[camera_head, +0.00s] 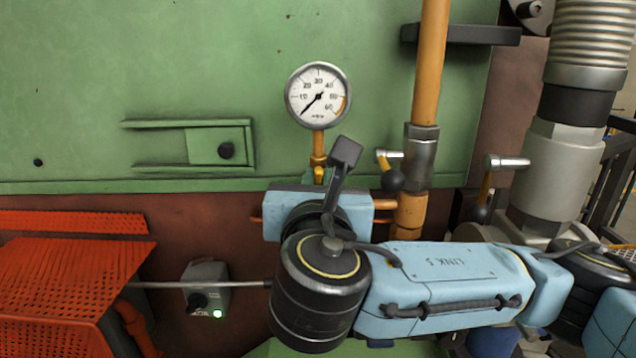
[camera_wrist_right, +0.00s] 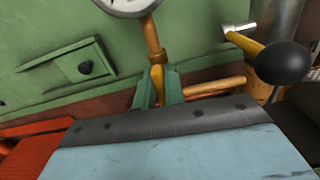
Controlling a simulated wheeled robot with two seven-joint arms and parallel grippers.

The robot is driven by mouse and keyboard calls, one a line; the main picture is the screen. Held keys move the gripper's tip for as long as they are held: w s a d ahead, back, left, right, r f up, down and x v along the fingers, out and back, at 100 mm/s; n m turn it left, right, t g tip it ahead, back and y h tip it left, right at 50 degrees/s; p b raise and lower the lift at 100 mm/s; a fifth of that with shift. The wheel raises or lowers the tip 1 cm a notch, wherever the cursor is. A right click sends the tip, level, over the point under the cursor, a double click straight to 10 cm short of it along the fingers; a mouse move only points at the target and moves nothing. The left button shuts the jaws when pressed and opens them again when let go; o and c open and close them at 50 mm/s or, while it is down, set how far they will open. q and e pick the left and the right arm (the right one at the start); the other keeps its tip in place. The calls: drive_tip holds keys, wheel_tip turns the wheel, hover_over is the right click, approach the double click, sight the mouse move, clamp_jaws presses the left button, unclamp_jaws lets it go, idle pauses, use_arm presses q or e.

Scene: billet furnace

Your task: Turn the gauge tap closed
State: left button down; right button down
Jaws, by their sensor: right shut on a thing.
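A round pressure gauge (camera_head: 318,96) with a white dial stands on a thin orange pipe in front of the green panel. Its needle points to the lower left. The gauge tap (camera_head: 319,173) is a small yellow piece low on that pipe; it also shows in the right wrist view (camera_wrist_right: 157,74). My right gripper (camera_wrist_right: 159,88) has its two green fingers on either side of the tap and is shut on it. My left gripper is not in view.
A yellow lever with a black knob (camera_head: 394,180) sits close to the right, on the thick orange pipe (camera_head: 430,65). Another black-knobbed lever (camera_head: 484,195) is farther right. A grey box (camera_head: 207,285) with a green light and red mesh (camera_head: 60,280) are at lower left.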

drive_tip(key=m+b, duration=0.2)
drive_tip(key=m, duration=0.1)
drive_tip(key=shift+f+m, duration=0.15)
drive_tip(key=shift+m, duration=0.25)
drive_tip(key=m+b, duration=0.2)
drive_tip(key=m, duration=0.2)
drive_tip(key=shift+d+m, duration=0.15)
drive_tip(key=shift+m, duration=0.15)
drive_tip(key=m+b, duration=0.1)
drive_tip(key=m, duration=0.3)
drive_tip(key=shift+b, duration=0.35)
drive_tip(key=shift+f+m+b, duration=0.1)
drive_tip(key=shift+m+b, duration=0.3)
drive_tip(key=shift+m, duration=2.1)
drive_tip(key=c, duration=1.5)
unclamp_jaws()
drive_tip(key=shift+d, duration=0.1)
